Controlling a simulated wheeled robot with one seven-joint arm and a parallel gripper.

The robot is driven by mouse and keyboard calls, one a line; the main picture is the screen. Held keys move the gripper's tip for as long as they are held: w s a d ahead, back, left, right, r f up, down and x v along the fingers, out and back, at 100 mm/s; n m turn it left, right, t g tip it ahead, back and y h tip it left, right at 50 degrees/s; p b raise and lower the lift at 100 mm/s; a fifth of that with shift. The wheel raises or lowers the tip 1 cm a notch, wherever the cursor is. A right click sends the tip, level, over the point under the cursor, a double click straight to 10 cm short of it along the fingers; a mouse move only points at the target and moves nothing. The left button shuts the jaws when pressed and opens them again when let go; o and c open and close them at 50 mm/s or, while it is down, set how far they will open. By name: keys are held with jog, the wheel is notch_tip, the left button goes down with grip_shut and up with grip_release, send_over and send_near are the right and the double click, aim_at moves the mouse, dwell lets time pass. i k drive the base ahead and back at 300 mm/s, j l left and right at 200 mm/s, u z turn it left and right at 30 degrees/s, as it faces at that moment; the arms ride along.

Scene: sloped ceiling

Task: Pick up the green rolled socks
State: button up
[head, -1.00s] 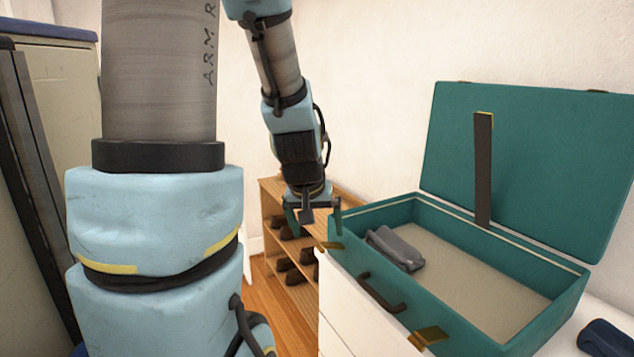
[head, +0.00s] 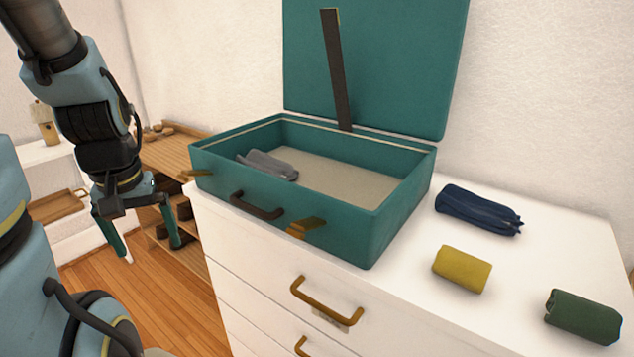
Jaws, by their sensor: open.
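The green rolled socks (head: 583,317) lie on the white dresser top at the lower right of the head view, near the picture's right edge. They are a dark green roll lying on its side. My gripper (head: 148,250) is at the left of the view, pointing down, with its two teal fingers spread apart and nothing between them. It hangs in front of the dresser's left end, left of the suitcase and far from the green socks.
A wooden shoe shelf (head: 165,150) stands behind my gripper.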

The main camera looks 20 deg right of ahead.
aim_at(600, 324)
jog(key=k+l, duration=0.65)
jog(key=k+l+u, duration=0.1)
jog(key=k+l, duration=0.55)
jog(key=k, duration=0.15)
jog(key=k+l, duration=0.6)
jog(key=k, duration=0.2)
